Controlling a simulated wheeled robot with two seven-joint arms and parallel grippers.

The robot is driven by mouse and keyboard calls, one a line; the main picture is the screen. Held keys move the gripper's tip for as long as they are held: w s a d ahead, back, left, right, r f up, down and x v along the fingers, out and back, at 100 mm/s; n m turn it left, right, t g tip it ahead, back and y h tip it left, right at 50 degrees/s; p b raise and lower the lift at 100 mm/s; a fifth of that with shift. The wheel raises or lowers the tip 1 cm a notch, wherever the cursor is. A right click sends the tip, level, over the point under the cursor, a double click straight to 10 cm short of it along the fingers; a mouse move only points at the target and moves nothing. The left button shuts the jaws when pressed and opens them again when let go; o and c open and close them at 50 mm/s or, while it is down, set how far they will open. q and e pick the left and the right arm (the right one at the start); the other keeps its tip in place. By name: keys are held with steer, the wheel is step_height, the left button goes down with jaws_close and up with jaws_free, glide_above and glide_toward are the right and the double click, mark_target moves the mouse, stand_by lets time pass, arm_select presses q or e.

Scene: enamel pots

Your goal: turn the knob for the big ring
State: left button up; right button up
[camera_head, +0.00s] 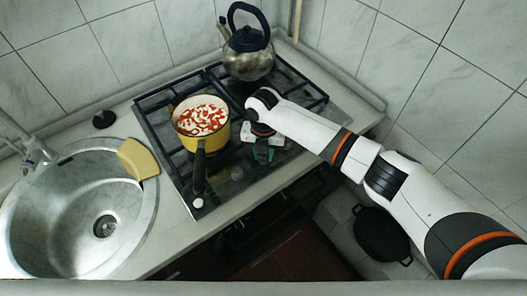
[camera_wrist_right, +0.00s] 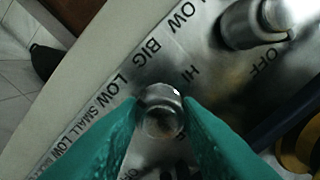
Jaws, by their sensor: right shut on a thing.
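In the right wrist view, a round metal knob (camera_wrist_right: 160,112) stands on the steel panel between the two teal fingers of my right gripper (camera_wrist_right: 160,106). The fingers are shut on its sides. The words BIG, LOW and HI are printed close to this knob. A second metal knob (camera_wrist_right: 255,20) is at the top right, with OFF below it. In the head view my right gripper (camera_head: 263,154) points down at the stove's (camera_head: 238,173) front right part; the held knob cannot be made out there. My left gripper is not in view.
A yellow pot (camera_head: 215,141) with red and white contents sits on the stove, its black handle towards the front. A kettle (camera_head: 248,64) stands at the back. The sink (camera_head: 62,215) with a yellow cloth or sponge (camera_head: 138,160) is on the left. A black pan (camera_head: 382,235) is low at the right.

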steer(key=o, duration=1)
step_height(320, 180, up, 12)
steer(key=b, duration=0.2)
steer(key=shift+b, duration=0.35)
